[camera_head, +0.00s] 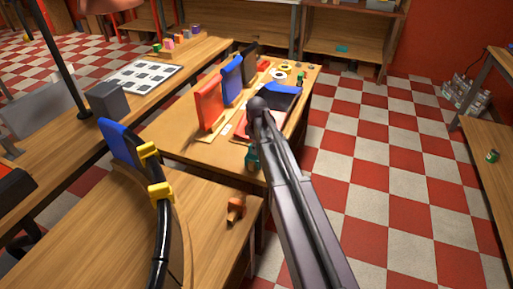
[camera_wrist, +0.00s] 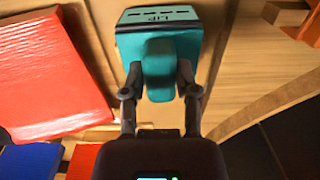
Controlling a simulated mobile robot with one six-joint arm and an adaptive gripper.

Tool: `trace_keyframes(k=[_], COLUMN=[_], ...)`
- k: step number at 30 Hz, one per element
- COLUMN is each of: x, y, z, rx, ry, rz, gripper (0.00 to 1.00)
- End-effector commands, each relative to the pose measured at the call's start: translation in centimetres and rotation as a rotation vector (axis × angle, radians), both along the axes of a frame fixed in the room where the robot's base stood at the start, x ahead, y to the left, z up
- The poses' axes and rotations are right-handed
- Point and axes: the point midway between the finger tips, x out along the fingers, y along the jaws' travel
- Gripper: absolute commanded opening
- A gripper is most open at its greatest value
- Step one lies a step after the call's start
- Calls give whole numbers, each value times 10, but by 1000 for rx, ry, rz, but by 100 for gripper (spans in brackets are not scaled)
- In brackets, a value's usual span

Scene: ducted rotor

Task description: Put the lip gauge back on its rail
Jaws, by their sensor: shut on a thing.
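The teal lip gauge (camera_wrist: 158,62), with "LIP" printed on its top plate, is between the two fingers of my gripper (camera_wrist: 160,92) in the wrist view. The fingers are shut on its rounded grip. In the head view the lip gauge (camera_head: 252,158) shows as a small teal shape near the front right edge of the middle table, below the end of my arm. My arm hides most of the gripper there. I cannot pick out the gauge's rail with certainty. Whether the gauge touches the surface under it is unclear.
Red (camera_head: 208,104), blue (camera_head: 232,80) and black upright pieces stand on the middle table (camera_head: 185,145). A red slab (camera_wrist: 50,75) lies left of the gauge in the wrist view. A curved black band with yellow clamps (camera_head: 160,190) and an orange piece (camera_head: 235,209) are on the nearer table.

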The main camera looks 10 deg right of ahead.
Motion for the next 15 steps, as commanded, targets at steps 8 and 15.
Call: trace_keyframes(k=[8, 15], x=[0, 0], y=[0, 0], z=[-2, -5], rx=[0, 0], ry=[0, 0], rz=[0, 0], gripper=[0, 0])
